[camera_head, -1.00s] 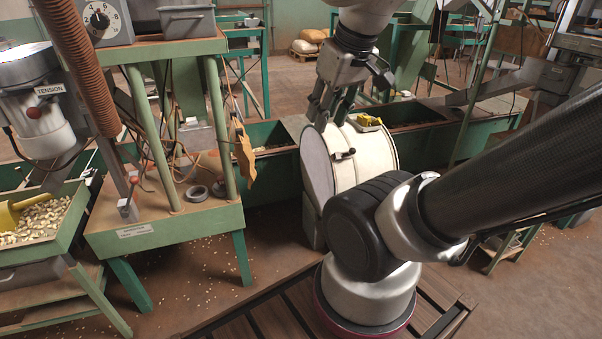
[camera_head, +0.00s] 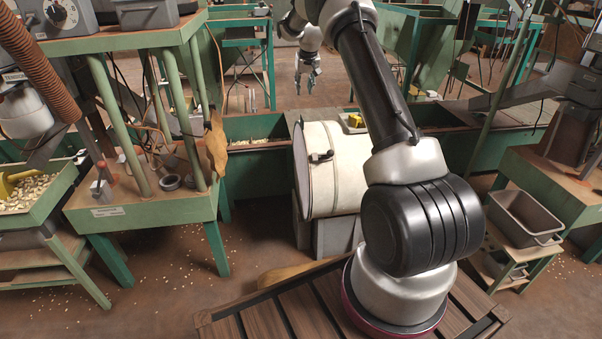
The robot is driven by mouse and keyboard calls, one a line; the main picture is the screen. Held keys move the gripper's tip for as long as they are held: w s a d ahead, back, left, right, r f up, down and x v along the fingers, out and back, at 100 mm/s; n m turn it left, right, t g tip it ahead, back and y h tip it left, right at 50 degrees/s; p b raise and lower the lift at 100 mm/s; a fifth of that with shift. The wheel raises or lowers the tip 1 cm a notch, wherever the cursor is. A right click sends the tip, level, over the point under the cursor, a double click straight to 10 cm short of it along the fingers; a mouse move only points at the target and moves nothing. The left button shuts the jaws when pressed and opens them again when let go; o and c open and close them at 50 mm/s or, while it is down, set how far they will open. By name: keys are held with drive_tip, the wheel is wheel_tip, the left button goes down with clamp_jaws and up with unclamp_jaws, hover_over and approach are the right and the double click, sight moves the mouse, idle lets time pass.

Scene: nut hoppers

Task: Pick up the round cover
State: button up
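The round cover (camera_head: 301,172) is the pale disc on the left end of a white drum (camera_head: 340,180). I see it at a steep angle, with its rim along the drum's edge. A small dark latch or handle (camera_head: 321,156) sits near that edge. My gripper (camera_head: 305,90) is above and beyond the drum in the picture, fingers pointing down. The fingers look apart with nothing between them. It is clear of the cover. My arm hides the drum's right part.
A green trough (camera_head: 255,155) runs behind the drum. A green workbench (camera_head: 140,207) stands left, with a brown glove-like item (camera_head: 215,143) hanging at its edge. A grey bin (camera_head: 525,220) sits on a stand at right. A yellow scoop (camera_head: 355,120) lies by the drum's top.

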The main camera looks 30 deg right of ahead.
approach(302, 117)
wheel_tip(302, 117, down, 2)
drive_tip(key=x, duration=0.8)
drive_tip(key=shift+w, duration=0.2)
clamp_jaws()
